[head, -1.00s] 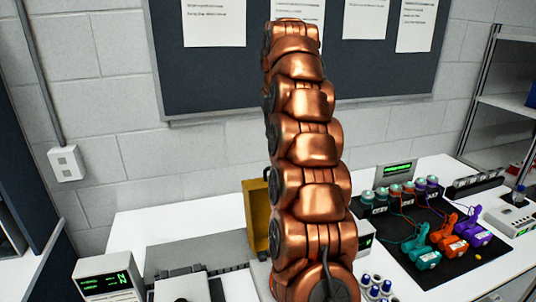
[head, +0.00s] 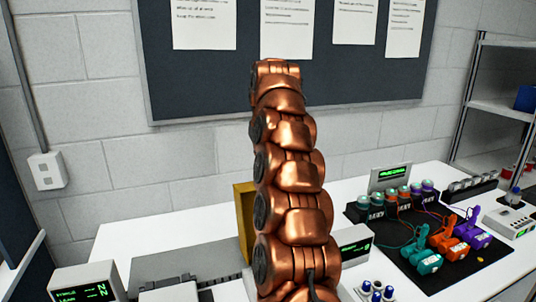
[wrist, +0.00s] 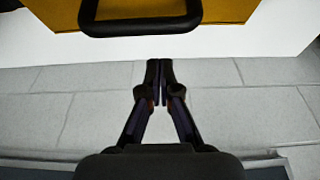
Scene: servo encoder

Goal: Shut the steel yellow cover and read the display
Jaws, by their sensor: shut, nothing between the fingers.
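The yellow cover (head: 243,215) stands upright on the white table in the head view, mostly hidden behind my copper arm. In the wrist view a yellow part of it (wrist: 225,12) and its black handle (wrist: 140,28) show at the top edge. My gripper (wrist: 160,65) is shut and empty, with its fingertips apart from the handle in that picture. My gripper cannot be made out in the head view. A small grey box with a green display (head: 354,246) sits just right of my arm; its text is too small to read.
Another display box (head: 88,284) stands at the front left. At the right, a black mat (head: 440,270) carries teal, orange and purple clamp-like devices, with a display (head: 391,173) behind. Blue-topped parts (head: 376,290) stand near my arm. The wall and dark board are behind the table.

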